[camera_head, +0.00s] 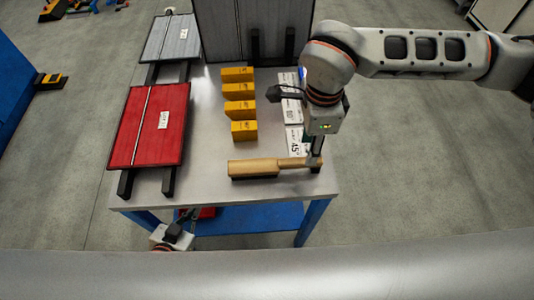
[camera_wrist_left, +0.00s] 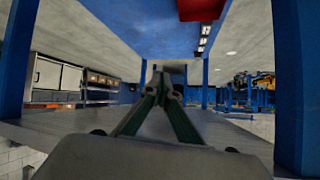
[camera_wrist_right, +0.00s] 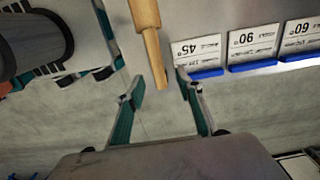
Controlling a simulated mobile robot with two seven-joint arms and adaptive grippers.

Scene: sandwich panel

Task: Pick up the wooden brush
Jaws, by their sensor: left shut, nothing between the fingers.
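The wooden brush (camera_head: 254,168) lies near the front right edge of the grey table, its block to the left and its handle pointing right. My right gripper (camera_head: 316,162) is at the handle's end, pointing down. In the right wrist view the handle (camera_wrist_right: 150,40) reaches in from the top, and its tip lies between the spread fingertips of my right gripper (camera_wrist_right: 160,88). A gap shows on both sides, so the fingers look open; contact is not visible. My left gripper (camera_wrist_left: 160,85) is shut and empty, low by the table's front in the head view (camera_head: 188,216).
Several yellow blocks (camera_head: 240,107) stand in a column behind the brush. White number cards (camera_wrist_right: 254,45) with blue edges lie beside my right gripper. A red panel (camera_head: 149,125) and a grey panel (camera_head: 172,38) rest on dark supports at the left. The table's front strip (camera_head: 230,193) is bare.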

